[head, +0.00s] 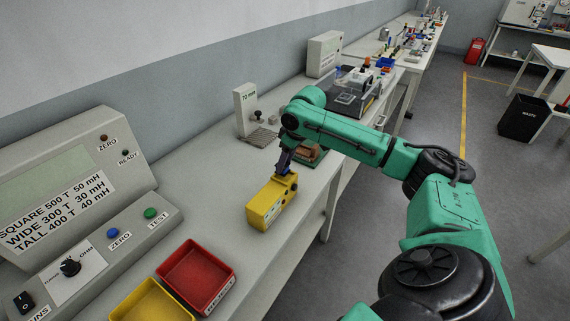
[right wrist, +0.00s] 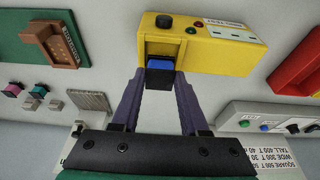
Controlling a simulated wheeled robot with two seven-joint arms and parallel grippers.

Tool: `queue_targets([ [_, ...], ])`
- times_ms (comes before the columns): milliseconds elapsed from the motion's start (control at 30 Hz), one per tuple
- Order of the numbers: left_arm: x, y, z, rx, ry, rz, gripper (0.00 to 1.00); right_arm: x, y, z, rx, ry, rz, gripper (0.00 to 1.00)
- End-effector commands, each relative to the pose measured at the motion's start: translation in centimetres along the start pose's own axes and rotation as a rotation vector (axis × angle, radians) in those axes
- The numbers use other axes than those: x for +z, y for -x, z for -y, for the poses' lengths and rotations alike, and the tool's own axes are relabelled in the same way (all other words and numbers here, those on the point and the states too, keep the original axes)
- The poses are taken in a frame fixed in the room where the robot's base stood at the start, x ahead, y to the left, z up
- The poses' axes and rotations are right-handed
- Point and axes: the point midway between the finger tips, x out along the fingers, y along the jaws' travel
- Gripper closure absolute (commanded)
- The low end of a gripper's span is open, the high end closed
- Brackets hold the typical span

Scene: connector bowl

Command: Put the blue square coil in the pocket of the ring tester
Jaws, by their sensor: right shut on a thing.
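The ring tester (head: 266,205) is a yellow box on the bench, below my right gripper (head: 285,162) in the head view. In the right wrist view the yellow ring tester (right wrist: 220,52) shows a recessed pocket (right wrist: 160,48) in its near face. The blue square coil (right wrist: 160,65) is between the fingertips of my right gripper (right wrist: 158,80), which is shut on it. The coil is at the pocket's mouth; I cannot tell how deep it sits. In the head view the coil is not clearly visible. My left gripper is not in view.
A red tray (head: 197,276) and a yellow tray (head: 150,303) stand nearer on the bench. A large grey meter (head: 75,190) is at the left. A brown block (right wrist: 50,45) on a green board and several small coils (right wrist: 38,92) lie beside the tester.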

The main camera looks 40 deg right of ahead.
Motion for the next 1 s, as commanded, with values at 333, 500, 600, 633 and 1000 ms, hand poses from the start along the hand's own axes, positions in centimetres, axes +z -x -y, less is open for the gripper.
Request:
queue_targets([
  [333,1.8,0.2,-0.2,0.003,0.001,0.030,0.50,0.4,-1.3,0.0,0.001,0.000,0.000,1.00],
  [500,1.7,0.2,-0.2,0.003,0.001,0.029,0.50,0.4,-1.3,0.0,0.001,0.000,0.000,0.26],
  [600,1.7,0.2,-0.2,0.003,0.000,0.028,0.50,0.4,-1.3,0.0,0.001,0.000,0.000,0.26],
  [633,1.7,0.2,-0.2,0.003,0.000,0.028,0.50,0.4,-1.2,0.0,0.001,0.000,0.000,0.26],
  [1000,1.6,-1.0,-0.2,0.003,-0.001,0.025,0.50,0.4,3.5,-0.1,0.005,0.000,-0.005,0.26],
])
